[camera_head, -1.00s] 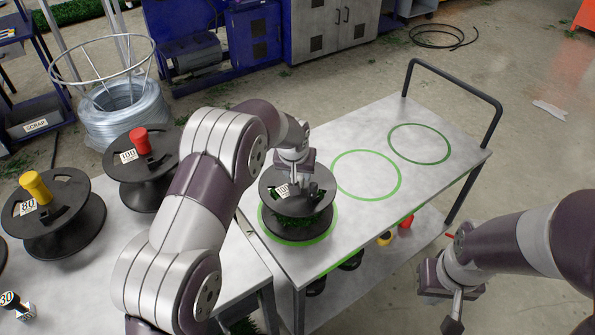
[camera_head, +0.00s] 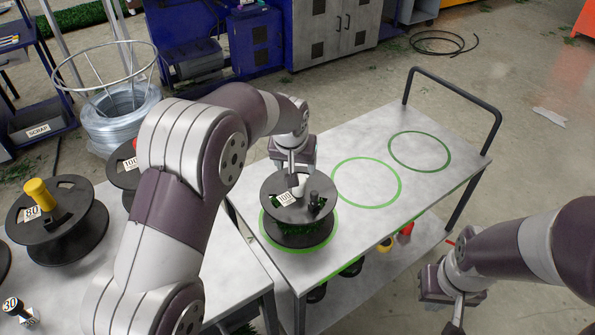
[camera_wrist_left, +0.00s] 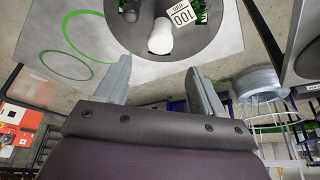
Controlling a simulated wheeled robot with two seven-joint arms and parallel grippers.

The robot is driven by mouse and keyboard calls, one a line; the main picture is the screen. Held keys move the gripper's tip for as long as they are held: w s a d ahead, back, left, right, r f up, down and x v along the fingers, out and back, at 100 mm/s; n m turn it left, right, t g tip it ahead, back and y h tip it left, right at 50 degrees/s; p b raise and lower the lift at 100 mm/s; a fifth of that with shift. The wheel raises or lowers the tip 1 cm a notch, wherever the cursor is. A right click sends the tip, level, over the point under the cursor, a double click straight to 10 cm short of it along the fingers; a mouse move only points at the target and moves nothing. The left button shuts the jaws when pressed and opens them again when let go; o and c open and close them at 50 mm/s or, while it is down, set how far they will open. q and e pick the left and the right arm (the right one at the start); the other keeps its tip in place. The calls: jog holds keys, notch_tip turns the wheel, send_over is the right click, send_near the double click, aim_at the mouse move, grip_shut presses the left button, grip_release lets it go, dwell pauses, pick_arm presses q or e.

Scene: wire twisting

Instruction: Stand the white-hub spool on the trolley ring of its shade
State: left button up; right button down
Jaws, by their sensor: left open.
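The white-hub spool (camera_head: 284,213) is black with green wire and a tag marked 100. It stands upright inside the nearest green ring (camera_head: 331,233) on the trolley top. Its white hub (camera_wrist_left: 160,38) shows clearly in the left wrist view, just beyond the fingertips. My left gripper (camera_wrist_left: 158,66) is open, with nothing between its fingers and apart from the hub. In the head view my left gripper (camera_head: 295,170) is at the far side of the hub, its fingers partly hidden. My right gripper (camera_head: 455,318) is at the lower right, its fingers unclear.
Two more green rings on the trolley, the middle one (camera_head: 400,183) and the far one (camera_head: 449,153), are empty. A yellow-hub spool (camera_head: 60,245) and a partly hidden red-hub spool (camera_head: 122,178) stand on the left table. The trolley handle (camera_head: 455,88) rises at the far end.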

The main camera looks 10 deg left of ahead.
pick_arm(q)
jog(key=s+a+f+g, duration=0.1)
jog(key=s+a, duration=0.1)
jog(key=s, duration=0.6)
jog(key=s+a+f+g, duration=0.1)
jog(key=s+a, duration=0.1)
jog(key=s, duration=0.7)
jog(key=s+a+f+g, duration=0.1)
jog(key=s+a, duration=0.1)
jog(key=s, duration=0.7)
jog(key=shift+s+a+f, duration=0.1)
jog(key=shift+s+f, duration=0.05)
jog(key=shift+f, duration=0.2)
